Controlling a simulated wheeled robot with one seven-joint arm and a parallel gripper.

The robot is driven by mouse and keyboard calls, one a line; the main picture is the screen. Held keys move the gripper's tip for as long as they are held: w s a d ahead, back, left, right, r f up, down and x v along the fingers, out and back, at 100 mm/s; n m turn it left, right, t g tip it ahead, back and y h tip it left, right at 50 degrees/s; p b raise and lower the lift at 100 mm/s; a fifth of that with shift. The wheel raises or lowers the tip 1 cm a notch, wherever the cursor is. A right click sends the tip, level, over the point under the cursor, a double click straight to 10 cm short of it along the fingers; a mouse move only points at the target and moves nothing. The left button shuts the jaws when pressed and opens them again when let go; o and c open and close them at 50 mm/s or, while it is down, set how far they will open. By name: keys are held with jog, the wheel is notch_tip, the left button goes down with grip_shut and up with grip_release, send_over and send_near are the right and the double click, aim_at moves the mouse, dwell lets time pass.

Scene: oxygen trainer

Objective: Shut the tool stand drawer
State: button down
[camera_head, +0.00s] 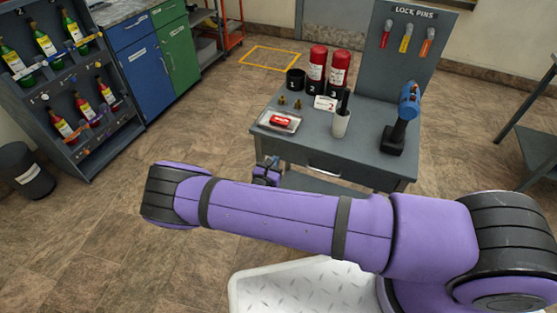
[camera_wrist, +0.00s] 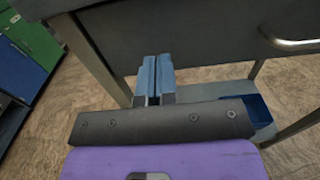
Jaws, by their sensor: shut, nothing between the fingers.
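The tool stand (camera_head: 300,135) is a grey table with a tall back panel. Its drawer (camera_head: 335,177) has a grey front and a metal handle (camera_head: 325,169), partly hidden by my arm in the head view. In the wrist view the dark drawer front (camera_wrist: 200,35) is close ahead, with its handle (camera_wrist: 292,42) at the upper right. I cannot tell how far the drawer stands out. My gripper (camera_wrist: 152,62) has its blue fingers together and empty, near the front's lower edge and left of the handle. It also shows in the head view (camera_head: 270,161), by the stand's left front corner.
On the stand are a power drill (camera_head: 404,120), a white cup (camera_head: 341,122), two red cylinders (camera_head: 328,70), a black cup (camera_head: 295,79) and a tray (camera_head: 271,124) with a red item. A bottle rack (camera_head: 85,130) is at the left. The floor between is clear.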

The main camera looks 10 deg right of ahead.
jog(key=v, duration=1)
jog(key=s+d+r+m+g+y, duration=0.1)
jog(key=d+r+m+g, duration=0.45)
jog(key=r, duration=0.65)
jog(key=s+d+r+m+g, duration=0.1)
jog(key=d+r+m+g, duration=0.45)
jog(key=r, duration=0.75)
jog(key=d+r+m+g+y, duration=0.1)
jog(key=d+r+m+g, duration=0.3)
jog(key=r+m, duration=0.6)
jog(key=s+d+r+m+y, duration=0.1)
jog(key=s+d+r+y, duration=0.15)
jog(key=r, duration=0.25)
jog(key=s+d+r+m+t+y, duration=0.1)
jog(key=s+d+r, duration=0.1)
jog(key=s+r, duration=0.25)
jog(key=s+d+r+m+y, duration=0.2)
jog(key=s+r, duration=0.1)
jog(key=r, duration=0.3)
jog(key=s+d+r+m+t+y, duration=0.1)
jog(key=s+r+m+t, duration=0.1)
jog(key=s, duration=0.5)
jog(key=s+d+r+m+t+y, duration=0.1)
jog(key=s+r+m+t, duration=0.1)
jog(key=s+r, duration=0.3)
jog(key=shift+s, duration=1.35)
jog(key=shift+r+y, duration=0.1)
jog(key=shift+y, duration=0.15)
